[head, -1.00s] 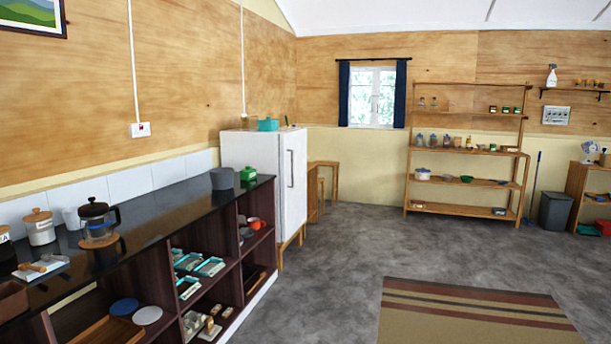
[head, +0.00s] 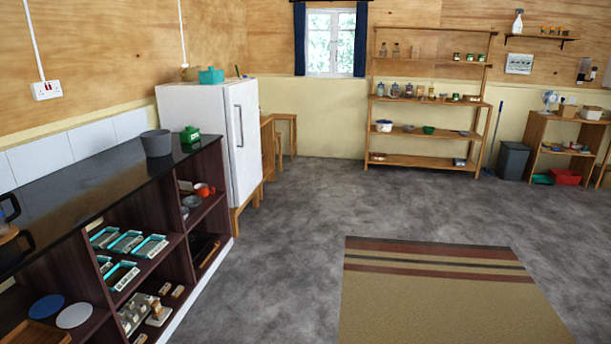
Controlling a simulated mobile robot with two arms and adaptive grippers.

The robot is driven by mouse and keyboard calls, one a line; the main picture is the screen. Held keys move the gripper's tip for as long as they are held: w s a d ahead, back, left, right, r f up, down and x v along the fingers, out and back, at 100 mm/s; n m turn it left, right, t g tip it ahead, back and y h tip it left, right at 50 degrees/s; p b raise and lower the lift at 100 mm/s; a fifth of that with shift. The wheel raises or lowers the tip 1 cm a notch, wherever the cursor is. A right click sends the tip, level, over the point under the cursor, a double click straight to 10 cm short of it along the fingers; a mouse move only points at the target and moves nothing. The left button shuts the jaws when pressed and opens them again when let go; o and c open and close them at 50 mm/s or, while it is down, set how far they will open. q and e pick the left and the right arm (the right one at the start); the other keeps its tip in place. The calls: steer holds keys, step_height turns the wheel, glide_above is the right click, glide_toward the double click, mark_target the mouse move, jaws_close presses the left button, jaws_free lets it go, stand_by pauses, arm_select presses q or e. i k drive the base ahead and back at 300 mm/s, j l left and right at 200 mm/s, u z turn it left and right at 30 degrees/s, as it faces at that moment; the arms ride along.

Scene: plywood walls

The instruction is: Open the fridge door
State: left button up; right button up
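The white fridge (head: 199,132) stands on a wooden stand against the left wall, past the end of the dark counter. Its door (head: 243,140) faces right and looks shut. A long vertical handle (head: 239,126) runs down the door. A teal box (head: 211,75) and a small item sit on top of the fridge. Neither of my grippers shows in the head view.
The dark counter (head: 75,198) with open shelves runs along the left, holding a grey pot (head: 157,143) and a green container (head: 190,134). Wooden stools (head: 284,122) stand behind the fridge. The grey floor (head: 300,205) is clear; a striped rug (head: 440,300) lies right.

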mark_target(246, 169)
steer(key=i, duration=4.7)
